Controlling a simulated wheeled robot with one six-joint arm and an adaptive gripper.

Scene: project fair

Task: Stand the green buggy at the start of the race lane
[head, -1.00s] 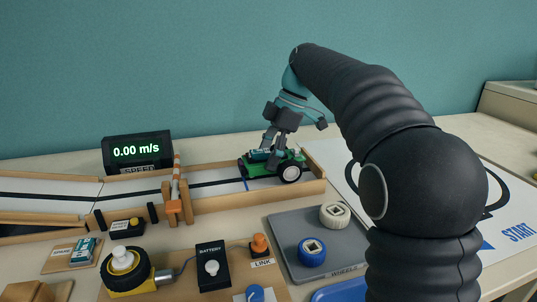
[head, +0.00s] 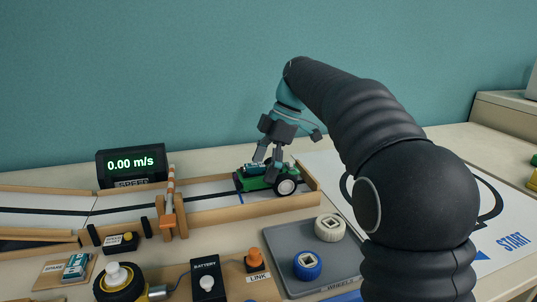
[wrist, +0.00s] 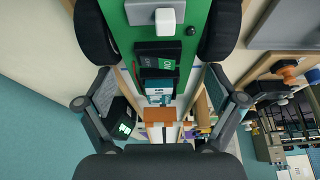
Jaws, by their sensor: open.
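The green buggy (head: 257,183) stands on its wheels at the right end of the race lane (head: 210,189), between the wooden side rails. In the wrist view the buggy's green deck (wrist: 122,32) fills the top, with black wheels on both sides and a dark box on the deck. My gripper (head: 269,158) is directly above the buggy, pointing down, fingers apart. In the wrist view my gripper (wrist: 160,95) has a finger on each side of the deck, with visible gaps. Contact with the buggy cannot be told.
A wooden gate (head: 170,205) with an orange part stands across the lane left of the buggy. A speed display (head: 131,165) reads 0.00 m/s behind the lane. A grey wheel tray (head: 285,258) lies in front. A white START sheet (head: 512,258) lies at right.

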